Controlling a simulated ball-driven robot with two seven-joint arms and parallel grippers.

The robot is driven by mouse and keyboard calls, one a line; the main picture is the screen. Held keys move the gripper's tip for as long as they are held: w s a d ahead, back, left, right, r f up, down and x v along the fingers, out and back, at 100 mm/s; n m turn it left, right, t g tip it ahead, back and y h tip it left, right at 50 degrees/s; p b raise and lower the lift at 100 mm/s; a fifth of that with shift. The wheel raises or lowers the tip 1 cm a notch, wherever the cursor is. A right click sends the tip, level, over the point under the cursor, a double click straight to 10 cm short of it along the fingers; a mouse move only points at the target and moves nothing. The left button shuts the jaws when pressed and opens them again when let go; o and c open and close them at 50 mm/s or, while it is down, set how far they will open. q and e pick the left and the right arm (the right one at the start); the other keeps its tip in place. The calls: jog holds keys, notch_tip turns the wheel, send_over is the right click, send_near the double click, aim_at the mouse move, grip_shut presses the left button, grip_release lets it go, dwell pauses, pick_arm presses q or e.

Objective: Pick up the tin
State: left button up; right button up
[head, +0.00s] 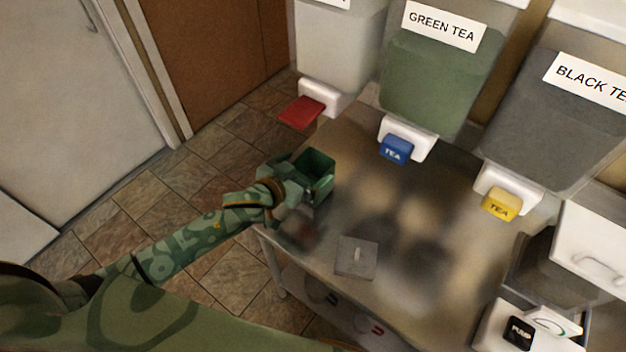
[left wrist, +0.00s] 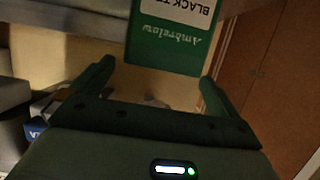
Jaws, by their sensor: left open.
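The green tin (head: 318,168) is box-shaped and its top looks open in the head view. It appears to stand near the left edge of the steel table (head: 345,150). In the left wrist view the tin (left wrist: 172,40) shows upside down, with a white label reading "BLACK T…" and the word "Ambrelow". My left gripper (head: 288,180) is right beside the tin, on its left in the head view. In the left wrist view the gripper's fingers (left wrist: 156,76) are spread wide, with the tin beyond and between them. I cannot tell whether they touch it. My right gripper is out of view.
A grey square lid (head: 357,257) lies on the table. Dispensers with a red tap (head: 302,111), a blue tap (head: 396,150) and a yellow tap (head: 499,205) stand along the back. A pump unit (head: 519,332) is at lower right.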

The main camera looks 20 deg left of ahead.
aim_at(322, 158)
pick_arm(q)
jog(key=x, duration=0.4)
jog(key=shift+w+f+b, duration=0.15)
jog(key=shift+f+b, duration=0.2)
jog(key=shift+b, duration=0.05)
jog(key=c, duration=1.5)
jog(key=shift+o, duration=0.2)
jog(key=shift+r, duration=0.15)
